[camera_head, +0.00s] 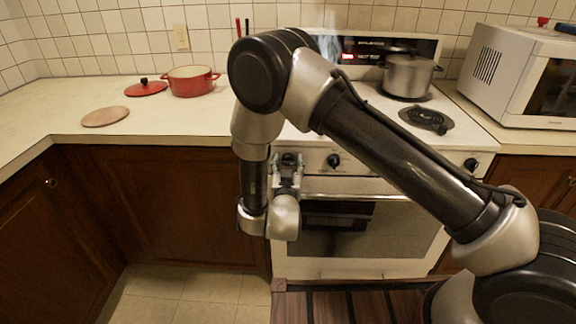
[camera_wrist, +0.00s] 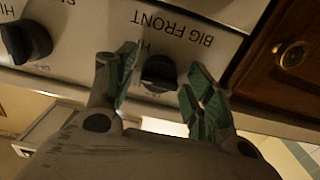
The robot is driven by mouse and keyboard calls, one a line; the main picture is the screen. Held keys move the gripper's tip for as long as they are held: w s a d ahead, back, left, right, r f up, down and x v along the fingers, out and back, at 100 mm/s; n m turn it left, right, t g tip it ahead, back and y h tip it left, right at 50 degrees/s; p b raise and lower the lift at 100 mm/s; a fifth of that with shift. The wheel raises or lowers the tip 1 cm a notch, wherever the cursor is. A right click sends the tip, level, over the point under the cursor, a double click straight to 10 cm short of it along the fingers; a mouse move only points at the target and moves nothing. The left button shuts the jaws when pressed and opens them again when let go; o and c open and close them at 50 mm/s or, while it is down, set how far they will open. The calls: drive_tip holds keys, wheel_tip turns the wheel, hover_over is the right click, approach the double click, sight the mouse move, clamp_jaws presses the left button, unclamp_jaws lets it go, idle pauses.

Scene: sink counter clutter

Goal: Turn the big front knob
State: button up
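The black knob (camera_wrist: 158,72) under the upside-down "BIG FRONT" label (camera_wrist: 172,28) is on the white stove's front panel. In the head view the knob (camera_head: 289,159) is at the left end of the knob row, partly covered by my gripper. My gripper (camera_wrist: 162,70) is open, with one green-padded finger on each side of the knob. Narrow gaps seem to remain on both sides; I cannot tell whether either pad touches. In the head view my gripper (camera_head: 287,172) is right at the panel, partly hidden by my arm.
Another knob (camera_wrist: 25,41) is left of the fingers in the wrist view. A wooden cabinet with a round handle (camera_wrist: 293,54) is close on the right. The oven door is below.

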drive_tip(key=c, duration=0.8)
drive_tip(key=shift+o, duration=0.2)
drive_tip(key=shift+n, duration=0.8)
drive_tip(key=o, duration=1)
drive_tip(key=shift+o, duration=0.2)
drive_tip(key=s, duration=0.7)
drive_tip(key=shift+s, duration=0.25)
drive_tip(key=shift+a, duration=0.1)
